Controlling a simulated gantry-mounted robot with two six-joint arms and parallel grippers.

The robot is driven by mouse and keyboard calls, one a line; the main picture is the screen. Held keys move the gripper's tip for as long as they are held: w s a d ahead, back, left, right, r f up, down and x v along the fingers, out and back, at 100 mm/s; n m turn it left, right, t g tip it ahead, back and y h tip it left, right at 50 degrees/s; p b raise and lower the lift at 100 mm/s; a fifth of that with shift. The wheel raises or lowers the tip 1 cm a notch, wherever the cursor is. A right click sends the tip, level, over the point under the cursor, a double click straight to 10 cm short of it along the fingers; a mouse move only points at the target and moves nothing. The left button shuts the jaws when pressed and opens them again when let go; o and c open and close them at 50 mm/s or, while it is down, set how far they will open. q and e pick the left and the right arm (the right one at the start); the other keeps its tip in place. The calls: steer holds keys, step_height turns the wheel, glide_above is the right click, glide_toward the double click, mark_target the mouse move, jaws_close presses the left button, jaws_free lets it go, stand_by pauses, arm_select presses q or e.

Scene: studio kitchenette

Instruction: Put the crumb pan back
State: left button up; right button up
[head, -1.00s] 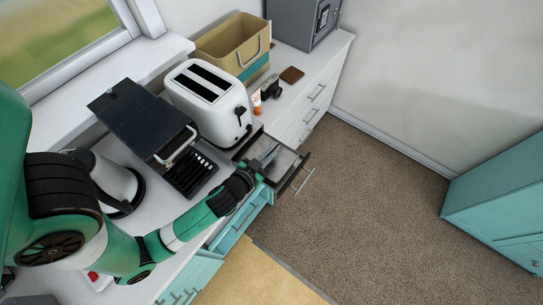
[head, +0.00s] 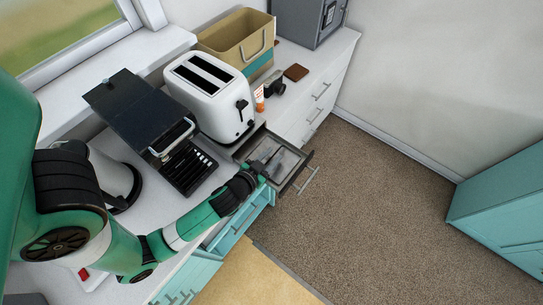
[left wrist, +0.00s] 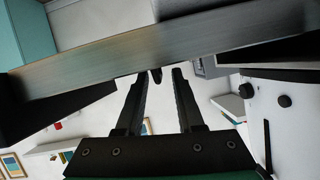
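My right gripper is not in view.
A dark appliance with a raised lid (head: 140,110) stands left of the toaster. A tan bin (head: 236,43), a small dark object (head: 275,83), an orange-white tube (head: 259,99) and a grey safe (head: 308,22) are behind. The carpet floor right of the pan is clear.

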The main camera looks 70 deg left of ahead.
arm_select(q)
steer(key=shift+r, duration=0.15)
steer(key=shift+s+d, duration=0.15)
steer(key=shift+s, duration=0.05)
steer(key=p+v, duration=0.3)
steer(key=v, duration=0.8)
steer(key=shift+s+r, duration=0.2)
steer(key=shift+r, duration=0.05)
steer(key=shift+w+d, duration=0.1)
